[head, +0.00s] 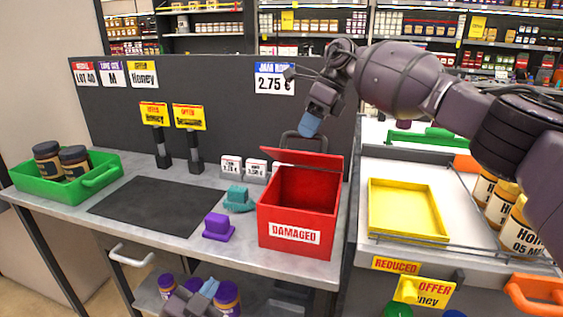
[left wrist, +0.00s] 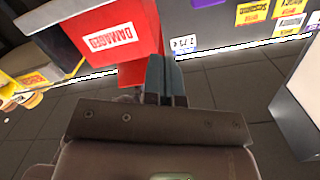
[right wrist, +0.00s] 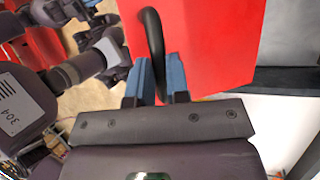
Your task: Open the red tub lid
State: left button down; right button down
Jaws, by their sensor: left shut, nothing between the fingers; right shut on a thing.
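The red tub (head: 300,222) with a DAMAGED label stands on the grey table, its dark red inside visible. Its red lid (head: 312,159) is raised at the back, tilted, and fills much of the right wrist view (right wrist: 215,40). My right gripper (head: 309,125) is shut on the lid's black handle (right wrist: 153,40), which passes between its blue fingers. My left gripper (head: 208,288) is shut and empty, low in front of the table, apart from the tub. The left wrist view shows the tub's front (left wrist: 112,35) beyond its fingers.
Teal (head: 238,198) and purple (head: 218,226) blocks sit left of the tub. A green crate (head: 70,195) with jars is at the far left. A yellow tray (head: 404,208) lies to the right. A dark panel (head: 225,105) stands behind. The dark mat (head: 160,205) is clear.

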pick_arm(q)
jog(key=w+d+r+m+t+h, duration=0.15)
jog(key=w+d+r+m, duration=0.25)
jog(key=d+r+m, duration=0.45)
pick_arm(e)
jog(key=shift+d+f, duration=0.1)
jog(key=shift+f, duration=0.15)
pick_arm(q)
jog(key=m+t, duration=0.1)
jog(key=m, duration=2.1)
send_near(286, 153)
jog(key=w+d+f, duration=0.1)
jog(key=w+f, duration=0.1)
jog(key=w, duration=0.1)
jog(key=shift+w+d+r+y, duration=0.15)
jog(key=shift+w+d+r, duration=0.1)
jog(key=shift+w+r, duration=0.2)
jog(key=shift+w+d+r+y, duration=0.1)
jog(key=shift+w+d+r, duration=0.1)
jog(key=shift+w+r, duration=0.25)
jog(key=shift+w+d+r, duration=0.1)
jog(key=shift+w+r, duration=0.35)
jog(key=shift+r, duration=0.2)
